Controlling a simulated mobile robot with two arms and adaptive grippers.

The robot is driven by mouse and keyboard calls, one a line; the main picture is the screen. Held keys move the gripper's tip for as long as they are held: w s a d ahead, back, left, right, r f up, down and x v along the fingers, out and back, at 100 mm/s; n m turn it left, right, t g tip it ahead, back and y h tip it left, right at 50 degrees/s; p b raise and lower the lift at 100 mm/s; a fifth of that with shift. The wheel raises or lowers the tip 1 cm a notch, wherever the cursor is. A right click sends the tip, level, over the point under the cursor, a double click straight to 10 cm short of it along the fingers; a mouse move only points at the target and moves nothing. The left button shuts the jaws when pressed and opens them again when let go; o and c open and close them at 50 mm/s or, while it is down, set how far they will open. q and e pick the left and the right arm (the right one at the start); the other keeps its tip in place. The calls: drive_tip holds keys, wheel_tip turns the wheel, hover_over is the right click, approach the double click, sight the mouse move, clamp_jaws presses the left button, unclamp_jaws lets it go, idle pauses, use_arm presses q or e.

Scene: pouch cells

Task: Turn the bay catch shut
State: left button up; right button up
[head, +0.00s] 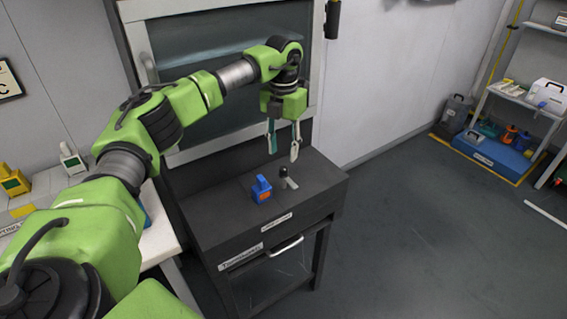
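My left gripper (282,154) hangs fingers-down over the back of a dark cabinet top (220,220), with its two fingers apart and nothing seen between them. Just below the fingers, a small black knob with a pale grey lever (287,177) stands on the top; it may be the bay catch, but I cannot tell for sure. The fingers look apart from it. A blue block with an orange part (261,189) stands to its left. My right gripper is out of view.
A glass-fronted bay (215,45) with a pale frame stands behind the cabinet. The cabinet front has a drawer handle (286,246) and labels. A white table (160,240) with yellow devices is at left. Shelving (515,97) is far right; the floor between is clear.

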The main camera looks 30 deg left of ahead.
sight(284, 168)
use_arm(q)
wheel_tip(284, 168, down, 6)
drive_tip(key=shift+r, duration=0.1)
clamp_jaws()
